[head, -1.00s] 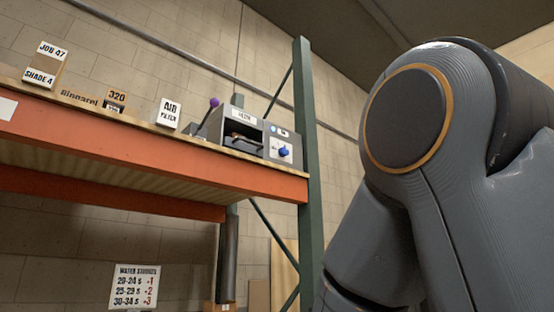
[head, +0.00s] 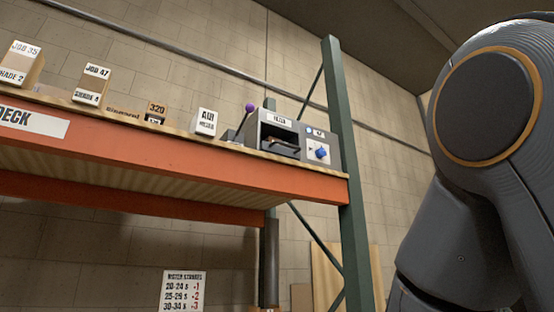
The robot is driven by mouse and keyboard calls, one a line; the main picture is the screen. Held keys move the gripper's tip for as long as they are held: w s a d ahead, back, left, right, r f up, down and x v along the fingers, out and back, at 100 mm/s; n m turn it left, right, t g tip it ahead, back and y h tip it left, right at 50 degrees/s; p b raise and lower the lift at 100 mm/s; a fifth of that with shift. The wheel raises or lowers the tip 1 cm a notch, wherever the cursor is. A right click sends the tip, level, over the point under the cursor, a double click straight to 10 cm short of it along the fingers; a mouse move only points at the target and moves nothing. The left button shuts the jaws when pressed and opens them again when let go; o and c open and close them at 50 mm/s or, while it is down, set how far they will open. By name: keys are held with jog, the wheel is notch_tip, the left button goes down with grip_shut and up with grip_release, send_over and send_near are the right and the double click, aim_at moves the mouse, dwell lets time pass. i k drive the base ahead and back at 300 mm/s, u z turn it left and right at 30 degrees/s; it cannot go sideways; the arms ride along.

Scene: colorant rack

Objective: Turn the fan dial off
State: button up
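The fan dial (head: 321,153) is a small blue knob on the grey front panel of a box-like unit (head: 278,123) near the right end of the rack shelf. A dark mark shows just left of the knob; its exact setting is too small to read. The unit has a dark open slot with something in it, a label on top, and a small blue light beside the panel's upper edge. My gripper is not in view; only my grey arm link shows at the right.
The orange shelf beam (head: 180,157) runs to a green upright post (head: 350,180) right of the unit. A purple-knobbed lever (head: 249,108), an air filter box (head: 205,122) and labelled boxes (head: 91,83) stand to the left. A wall sign (head: 184,291) hangs below.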

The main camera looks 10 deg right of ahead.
aim_at(321, 152)
jog(key=z, duration=1)
jog(key=i, duration=0.4)
jog(key=u, duration=0.35)
